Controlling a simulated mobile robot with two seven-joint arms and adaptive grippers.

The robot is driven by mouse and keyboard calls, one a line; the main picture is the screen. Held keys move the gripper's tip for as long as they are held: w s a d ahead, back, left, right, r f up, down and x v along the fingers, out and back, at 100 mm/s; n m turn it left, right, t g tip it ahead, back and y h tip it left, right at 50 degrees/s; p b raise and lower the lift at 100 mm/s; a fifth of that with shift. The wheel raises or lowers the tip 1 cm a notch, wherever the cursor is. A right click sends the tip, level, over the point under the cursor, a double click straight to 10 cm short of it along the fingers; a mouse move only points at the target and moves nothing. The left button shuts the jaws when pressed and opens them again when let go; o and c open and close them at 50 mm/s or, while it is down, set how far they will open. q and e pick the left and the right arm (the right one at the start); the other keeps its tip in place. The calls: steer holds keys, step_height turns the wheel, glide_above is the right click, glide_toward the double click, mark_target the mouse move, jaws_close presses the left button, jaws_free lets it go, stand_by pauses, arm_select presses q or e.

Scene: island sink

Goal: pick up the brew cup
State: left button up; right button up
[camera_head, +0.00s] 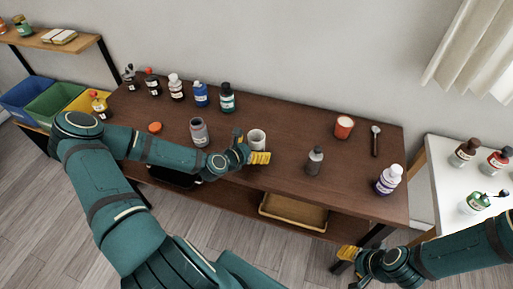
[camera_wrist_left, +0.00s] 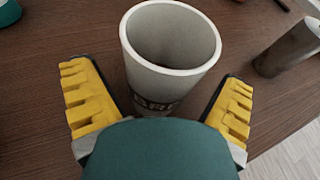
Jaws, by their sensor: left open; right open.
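The brew cup (camera_head: 257,139) is a white cup standing upright on the dark wooden table. In the left wrist view the cup (camera_wrist_left: 171,50) shows an empty-looking grey inside and dark lettering, partly cut off, low on its side. My left gripper (camera_head: 250,152) is open at the cup's near side. In the left wrist view its yellow fingers (camera_wrist_left: 158,100) stand left and right of the cup's lower part, with a gap on each side. My right gripper (camera_head: 350,262) is open and empty, in front of the table's right end and away from the cup.
A grey bottle (camera_head: 315,161) stands right of the cup, and a grey jar (camera_head: 199,132) stands left of it. An orange-and-white cup (camera_head: 343,127) is further right. Several bottles line the back left. A purple-labelled bottle (camera_head: 388,179) is near the right edge.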

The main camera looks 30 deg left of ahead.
arm_select(q)
steer(key=shift+w+f, duration=0.15)
steer(key=shift+w, duration=0.25)
steer(key=c, duration=1.4)
steer(key=shift+o, duration=0.2)
steer(key=shift+r, duration=0.25)
